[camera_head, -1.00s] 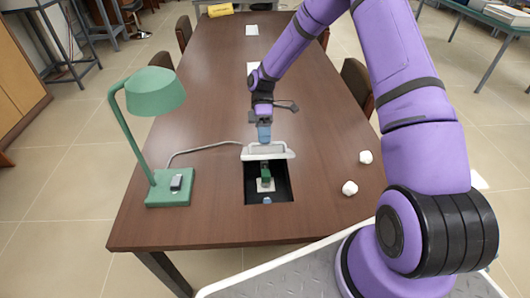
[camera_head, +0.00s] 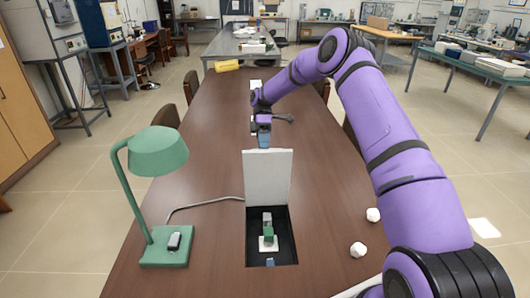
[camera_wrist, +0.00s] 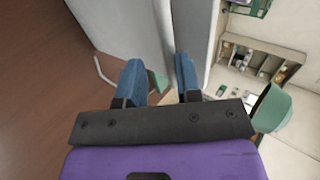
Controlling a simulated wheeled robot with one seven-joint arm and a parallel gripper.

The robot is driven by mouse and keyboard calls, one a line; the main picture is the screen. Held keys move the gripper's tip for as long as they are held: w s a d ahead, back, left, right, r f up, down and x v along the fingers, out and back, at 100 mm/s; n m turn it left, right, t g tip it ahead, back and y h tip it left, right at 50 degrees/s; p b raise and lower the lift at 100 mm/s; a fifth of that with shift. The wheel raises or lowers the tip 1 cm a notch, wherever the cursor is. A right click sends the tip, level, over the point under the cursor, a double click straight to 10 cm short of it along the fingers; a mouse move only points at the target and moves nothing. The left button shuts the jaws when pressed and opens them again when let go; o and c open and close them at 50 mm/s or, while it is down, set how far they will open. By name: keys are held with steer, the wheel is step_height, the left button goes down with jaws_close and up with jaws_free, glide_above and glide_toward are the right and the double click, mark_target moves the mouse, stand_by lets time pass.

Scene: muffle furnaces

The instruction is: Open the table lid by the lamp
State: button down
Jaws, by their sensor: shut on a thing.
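The table lid (camera_head: 268,178) is a pale grey panel standing about upright at the far edge of a dark rectangular opening (camera_head: 254,228) in the wooden table. My gripper (camera_head: 264,142) is at the lid's top edge. In the wrist view, the blue fingers of my gripper (camera_wrist: 160,76) are on either side of the pale lid (camera_wrist: 128,32), shut on its edge; the exact contact is partly hidden. The green desk lamp (camera_head: 158,153) stands on the table left of the opening. A small green and white item (camera_head: 268,233) sits inside the opening.
Two white rounded pieces (camera_head: 373,214) (camera_head: 357,249) lie on the table right of the opening. A grey cable (camera_head: 208,203) runs from the lamp toward the lid. A yellow object (camera_head: 227,65) lies at the table's far end. Chairs line both sides.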

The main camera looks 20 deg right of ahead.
steer(key=shift+w+d+f+g+y, duration=0.15)
steer(key=shift+w+d+f+g, duration=0.2)
steer(key=shift+w+f, duration=0.3)
steer(key=shift+w+d+f+g+y, duration=0.2)
steer(key=shift+w+f+g, duration=0.15)
steer(key=shift+w+f, duration=0.2)
steer(key=c, duration=1)
jaws_free()
steer(key=shift+w, duration=0.15)
steer(key=shift+c, duration=0.5)
steer(key=shift+r, duration=0.1)
steer(key=shift+r, duration=0.2)
steer(key=shift+c, duration=0.3)
steer(key=s+r, duration=0.2)
steer(key=s, duration=0.6)
steer(key=s+a+r, duration=0.1)
steer(key=s+r, duration=0.2)
steer(key=s, duration=0.5)
steer(key=shift+a, duration=0.2)
